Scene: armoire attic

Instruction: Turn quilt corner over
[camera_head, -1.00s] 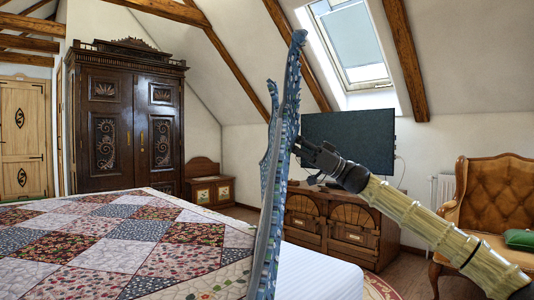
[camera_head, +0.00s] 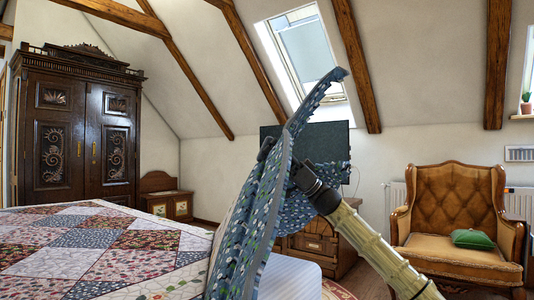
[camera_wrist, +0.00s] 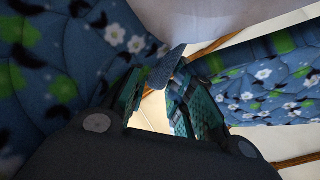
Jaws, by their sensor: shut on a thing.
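The patchwork quilt (camera_head: 120,240) lies over the bed in the head view, with red, grey and white squares. Its near right corner is lifted, and the blue floral border (camera_head: 245,215) stands up as a tall fold above the white mattress (camera_head: 290,275). My gripper (camera_head: 290,165) is at the upper part of this raised fold, shut on the quilt, and cloth partly hides its fingers. In the wrist view my gripper (camera_wrist: 155,100) has blue cloth with white flowers and green patches (camera_wrist: 50,75) on both sides.
A dark carved armoire (camera_head: 75,130) stands at the left. A wooden chest (camera_head: 312,245) and a dark television screen (camera_head: 325,142) are behind the raised cloth. A tan tufted armchair (camera_head: 455,215) with a green cushion (camera_head: 473,238) is at the right.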

